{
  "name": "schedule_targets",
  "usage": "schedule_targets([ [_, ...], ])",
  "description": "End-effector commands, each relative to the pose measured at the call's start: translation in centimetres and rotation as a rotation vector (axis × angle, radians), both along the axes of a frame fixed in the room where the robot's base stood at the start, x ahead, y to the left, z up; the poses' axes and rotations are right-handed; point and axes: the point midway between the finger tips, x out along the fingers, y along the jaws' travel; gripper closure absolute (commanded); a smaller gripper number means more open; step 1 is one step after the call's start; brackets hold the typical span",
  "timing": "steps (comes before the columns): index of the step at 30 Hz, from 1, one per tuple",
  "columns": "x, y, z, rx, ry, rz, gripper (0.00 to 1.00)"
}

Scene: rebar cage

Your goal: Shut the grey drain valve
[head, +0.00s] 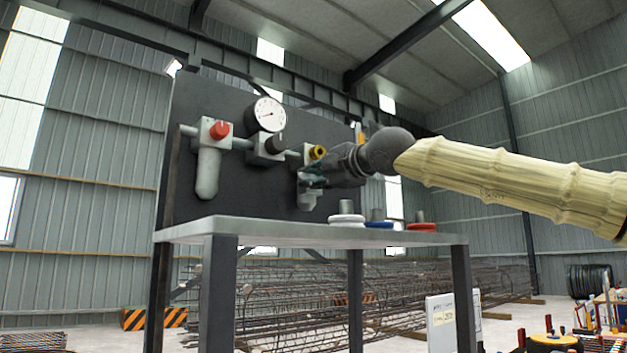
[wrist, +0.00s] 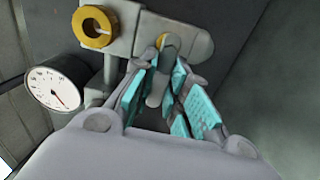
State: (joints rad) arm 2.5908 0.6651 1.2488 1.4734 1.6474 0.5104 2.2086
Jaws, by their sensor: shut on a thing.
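The grey drain valve (wrist: 157,88) shows in the wrist view as a short grey lever below a brass-coloured spot on a grey body. My gripper (wrist: 163,82) has its teal finger pads on both sides of this lever and is shut on it. In the head view my gripper (head: 315,175) reaches in from the right to the right end of the pipe assembly on the dark panel. There the fingers and wrist hide most of the valve. I cannot tell how far the lever is turned.
A white dial gauge (head: 267,114), a red knob (head: 219,130), a black knob (head: 275,143) and a yellow ring (head: 318,152) sit along the assembly. Coloured discs with grey cylinders, one being blue (head: 378,225), stand on the grey table (head: 290,231) below my gripper.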

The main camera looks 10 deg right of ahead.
Motion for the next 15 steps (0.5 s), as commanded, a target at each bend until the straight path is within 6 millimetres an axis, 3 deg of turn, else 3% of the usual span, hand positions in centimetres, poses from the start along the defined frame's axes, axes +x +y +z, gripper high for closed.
schedule_targets([
  [4,0.07,-0.19,0.01,0.002,0.001,-0.002,1.00],
  [5,0.07,-0.19,0.01,0.002,0.001,-0.002,0.79],
  [8,0.05,-0.15,0.00,0.001,0.001,-0.002,0.62],
  [15,0.02,-0.06,0.00,-0.001,0.000,-0.001,0.62],
])
